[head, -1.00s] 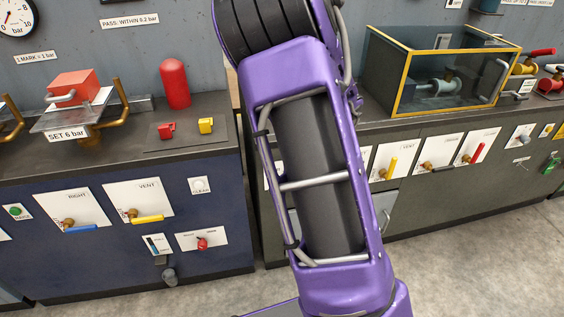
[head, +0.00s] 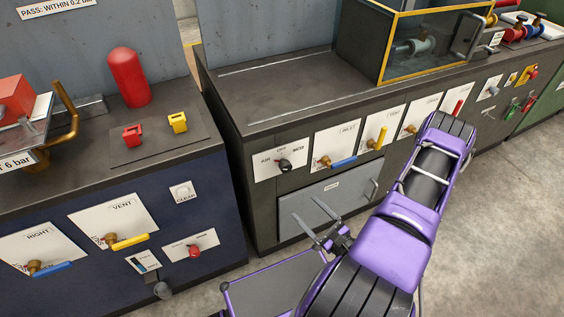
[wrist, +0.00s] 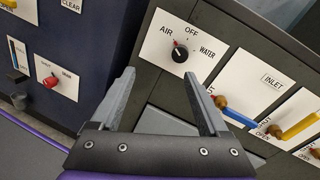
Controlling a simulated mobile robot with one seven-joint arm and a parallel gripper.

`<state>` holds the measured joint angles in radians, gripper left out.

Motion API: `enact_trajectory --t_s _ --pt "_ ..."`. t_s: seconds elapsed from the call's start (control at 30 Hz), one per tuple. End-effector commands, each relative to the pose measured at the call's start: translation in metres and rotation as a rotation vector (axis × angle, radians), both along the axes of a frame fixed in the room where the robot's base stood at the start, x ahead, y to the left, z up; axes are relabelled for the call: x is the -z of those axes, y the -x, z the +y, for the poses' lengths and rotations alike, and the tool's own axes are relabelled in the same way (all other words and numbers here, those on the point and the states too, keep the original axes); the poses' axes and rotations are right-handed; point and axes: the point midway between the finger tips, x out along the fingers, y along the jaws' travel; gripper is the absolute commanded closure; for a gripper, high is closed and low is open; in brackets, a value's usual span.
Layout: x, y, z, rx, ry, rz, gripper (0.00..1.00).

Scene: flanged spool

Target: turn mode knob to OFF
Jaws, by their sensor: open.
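The mode knob (head: 285,165) is small and black, on a white plate at the left end of the grey cabinet's front. In the wrist view the knob (wrist: 180,55) has a red pointer mark leaning up-left, towards AIR. The labels AIR, OFF and WATER stand around it from left to right. My gripper (head: 307,214) is open and empty, in front of the cabinet and below the knob in the head view. In the wrist view the knob shows beyond the gripper's (wrist: 158,75) fingertips, nearer the right finger. The fingers are apart from it.
To the knob's right are a blue INLET lever (head: 343,162) and a yellow lever (head: 379,139). A drawer (head: 325,196) lies below. The blue cabinet (head: 215,220) stands at left, with a red knob (head: 194,251). The worktop above the knob is clear.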

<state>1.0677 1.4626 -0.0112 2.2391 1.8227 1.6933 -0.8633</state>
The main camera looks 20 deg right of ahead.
Motion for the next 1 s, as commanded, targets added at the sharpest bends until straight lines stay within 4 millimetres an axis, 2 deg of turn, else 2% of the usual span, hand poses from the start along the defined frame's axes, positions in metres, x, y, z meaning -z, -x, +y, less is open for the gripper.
enact_trajectory --t_s 0.13,0.27,0.37,1.0 --pt "0.002 0.005 -0.014 0.157 -0.059 -0.024 0.22" --pt "0.002 0.002 -0.017 0.196 -0.07 -0.032 0.22" --pt "0.002 -0.007 -0.017 0.193 -0.069 -0.033 0.22" --pt "0.002 -0.138 -0.012 0.189 -0.068 -0.034 0.22"
